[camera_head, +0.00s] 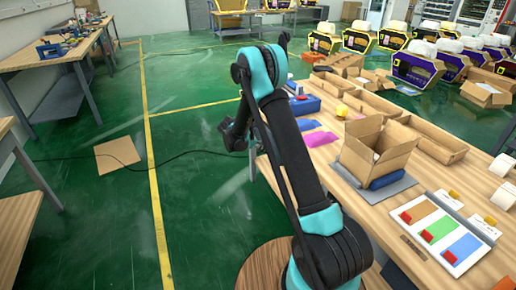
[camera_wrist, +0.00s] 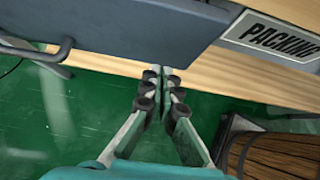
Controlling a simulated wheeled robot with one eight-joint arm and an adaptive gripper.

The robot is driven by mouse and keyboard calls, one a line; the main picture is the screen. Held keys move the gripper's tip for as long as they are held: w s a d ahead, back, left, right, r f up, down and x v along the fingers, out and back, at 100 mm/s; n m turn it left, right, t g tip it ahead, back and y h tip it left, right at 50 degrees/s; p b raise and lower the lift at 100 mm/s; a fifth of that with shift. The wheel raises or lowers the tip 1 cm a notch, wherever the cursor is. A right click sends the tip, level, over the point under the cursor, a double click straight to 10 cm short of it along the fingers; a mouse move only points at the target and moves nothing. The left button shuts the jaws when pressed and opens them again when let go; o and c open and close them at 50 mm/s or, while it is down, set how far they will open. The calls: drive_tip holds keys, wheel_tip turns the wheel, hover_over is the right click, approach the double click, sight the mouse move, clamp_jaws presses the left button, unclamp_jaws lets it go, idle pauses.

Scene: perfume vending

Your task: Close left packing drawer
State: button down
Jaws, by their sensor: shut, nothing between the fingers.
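In the wrist view a dark blue-grey drawer front (camera_wrist: 110,25) fills the upper left, with a dark bar handle (camera_wrist: 40,52) at its left. A plate reading PACKING (camera_wrist: 275,40) is to its right. A pale wooden edge (camera_wrist: 240,75) runs past the drawer front. My gripper (camera_wrist: 162,73) is shut and empty, its fingertips near the lower edge of the drawer front, over the wooden edge. I cannot tell whether they touch it or how far the drawer stands out.
The wooden packing table (camera_head: 350,200) holds an open cardboard box (camera_head: 378,150), a blue bin (camera_head: 305,105) and coloured cards on a white board (camera_head: 440,232). A cable (camera_head: 180,155) and a flat cardboard sheet (camera_head: 117,155) lie on the green floor, which is largely clear at left.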

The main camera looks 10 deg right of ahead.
drive_tip(key=shift+w+d+r, duration=0.1)
drive_tip(key=shift+w+d, duration=0.1)
drive_tip(key=shift+d, duration=0.5)
drive_tip(key=shift+w+d, duration=0.2)
drive_tip(key=shift+d, duration=0.5)
drive_tip(key=shift+w+d, duration=0.3)
drive_tip(key=shift+d, duration=0.55)
drive_tip(key=shift+w+d, duration=0.25)
drive_tip(key=shift+d, duration=0.55)
drive_tip(key=shift+w+d, duration=0.3)
drive_tip(key=shift+d, duration=0.55)
